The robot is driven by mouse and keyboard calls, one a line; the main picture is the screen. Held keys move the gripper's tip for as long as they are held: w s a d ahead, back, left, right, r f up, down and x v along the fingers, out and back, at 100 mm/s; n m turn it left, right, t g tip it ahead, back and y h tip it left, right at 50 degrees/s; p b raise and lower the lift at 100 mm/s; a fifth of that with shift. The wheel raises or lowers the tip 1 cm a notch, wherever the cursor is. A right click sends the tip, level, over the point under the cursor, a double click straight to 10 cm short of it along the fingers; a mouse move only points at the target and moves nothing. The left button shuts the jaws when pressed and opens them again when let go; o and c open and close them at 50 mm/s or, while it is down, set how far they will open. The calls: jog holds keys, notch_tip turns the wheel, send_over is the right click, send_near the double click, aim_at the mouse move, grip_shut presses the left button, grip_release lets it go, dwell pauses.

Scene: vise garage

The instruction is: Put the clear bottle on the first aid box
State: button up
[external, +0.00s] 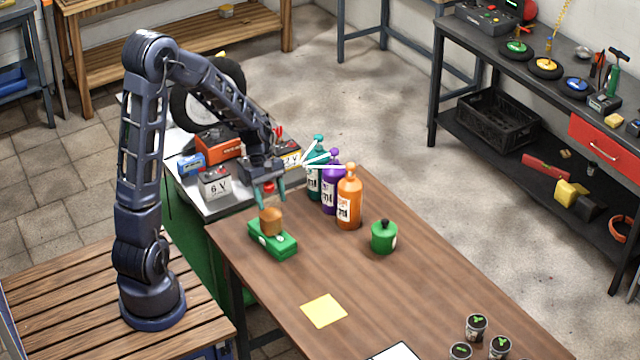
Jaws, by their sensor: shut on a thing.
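My gripper (270,197) points down with its teal fingers on either side of a red cap. It is shut on a small amber see-through bottle (270,222), which looks like the clear bottle. The bottle is upright, with its lower part below the fingertips. The green first aid box (286,246) lies on the wooden table, directly below the bottle in the picture. The bottle's base overlaps the box's top; I cannot tell whether they touch.
Teal, purple and orange bottles (348,205) stand close to the right of my gripper. A green canister (384,238) stands further right. A yellow sheet (324,310) lies in front, with clear table around it. Batteries (215,187) crowd the cart behind.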

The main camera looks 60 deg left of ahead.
jog(key=shift+f, duration=0.4)
jog(key=o, duration=1.5)
jog(key=v, duration=1.2)
jog(key=shift+s+d+r+m+t+y, duration=0.75)
jog(key=shift+s+d+r+m, duration=1.4)
jog(key=shift+s+m, duration=1.1)
jog(key=shift+s+d+r+m+t+y, duration=0.8)
jog(key=shift+s+d+r+m, duration=1.65)
jog(key=shift+s, duration=1.35)
jog(key=shift+s+d+r+m+t+y, duration=0.75)
jog(key=shift+s+d+r+m, duration=1)
jog(key=shift+s+m, duration=1.65)
